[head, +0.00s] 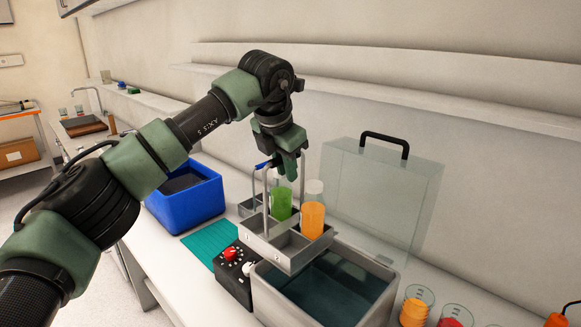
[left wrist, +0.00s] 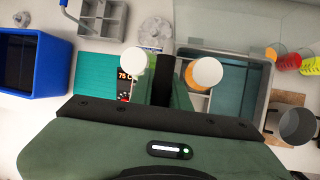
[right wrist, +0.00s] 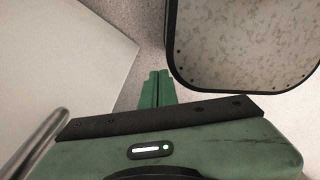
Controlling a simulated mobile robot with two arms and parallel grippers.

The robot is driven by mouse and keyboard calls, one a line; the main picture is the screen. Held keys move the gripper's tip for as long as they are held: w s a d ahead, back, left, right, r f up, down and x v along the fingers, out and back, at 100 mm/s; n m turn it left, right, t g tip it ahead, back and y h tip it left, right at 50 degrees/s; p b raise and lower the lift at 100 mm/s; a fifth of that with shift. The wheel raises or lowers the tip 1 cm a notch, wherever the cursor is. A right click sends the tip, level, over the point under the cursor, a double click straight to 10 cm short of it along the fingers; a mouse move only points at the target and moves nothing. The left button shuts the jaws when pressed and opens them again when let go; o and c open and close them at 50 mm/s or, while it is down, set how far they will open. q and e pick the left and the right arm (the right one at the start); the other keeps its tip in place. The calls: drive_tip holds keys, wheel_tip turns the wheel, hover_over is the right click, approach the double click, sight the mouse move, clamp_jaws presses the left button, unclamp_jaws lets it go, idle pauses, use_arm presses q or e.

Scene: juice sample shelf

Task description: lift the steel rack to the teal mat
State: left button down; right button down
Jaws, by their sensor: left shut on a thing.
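My left gripper (head: 291,170) is shut on the handle of the steel rack (head: 290,255). The rack hangs roughly level over the back left part of the steel water bath (head: 375,318). It carries a green-filled container (head: 281,205) and an orange-filled container (head: 313,220), both upright with pale caps. The left wrist view shows two white caps beside my fingers; the gripper hides most of the rack there. The teal mat (head: 212,243) lies bare left of the bath. My right gripper (right wrist: 157,88) shows in the right wrist view, fingers together and empty, above the floor.
A black control box (head: 233,275) with knobs stands between mat and bath. A blue bin (head: 186,205) is behind the mat. A grey divided rack (left wrist: 103,18) with a blue handle stands behind. A clear lid (head: 385,195) stands behind the bath; colored cups (head: 415,308) are right.

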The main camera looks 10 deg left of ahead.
use_arm(q)
drive_tip(key=shift+w+a+r+p, duration=0.15)
drive_tip(key=shift+w+a+p, duration=0.5)
drive_tip(key=shift+a, duration=0.2)
drive_tip(key=shift+w+a+r+p, duration=0.15)
drive_tip(key=shift+w+a+p, duration=0.45)
drive_tip(key=shift+a, duration=0.2)
drive_tip(key=w+a+p, duration=0.1)
drive_tip(key=a+p, duration=0.1)
drive_tip(key=w+a+p, duration=0.2)
drive_tip(key=shift+w+a+f, duration=0.1)
drive_tip(key=shift+a, duration=0.3)
